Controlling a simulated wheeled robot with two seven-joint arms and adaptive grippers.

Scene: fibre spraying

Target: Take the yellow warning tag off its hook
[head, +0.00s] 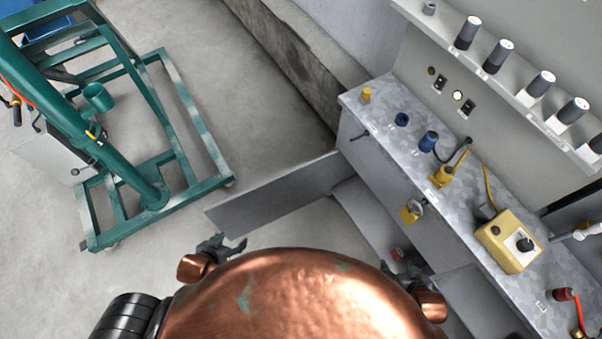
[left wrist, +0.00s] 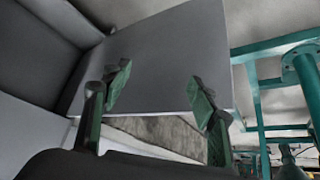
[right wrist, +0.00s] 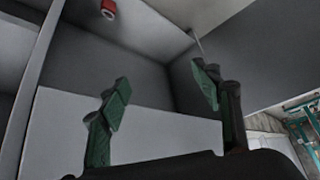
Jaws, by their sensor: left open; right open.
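A small yellow piece (head: 409,215), which looks like the warning tag, hangs on the front face of the grey bench, beside a small round metallic part. Its hook is too small to make out. My left gripper (head: 222,246) is open and empty, low in front of the open door panel and well left of the tag. My right gripper (head: 402,274) is open and empty, below the tag and apart from it. The green fingers show spread with nothing between them in the left wrist view (left wrist: 160,88) and right wrist view (right wrist: 162,84). The tag shows in neither wrist view.
A grey door panel (head: 275,193) stands open from the bench (head: 385,108). A red part (head: 397,254) sits inside the cabinet. A yellow control box (head: 508,241) and several knobs and fittings sit on top. A green frame (head: 187,120) stands left; open floor lies between.

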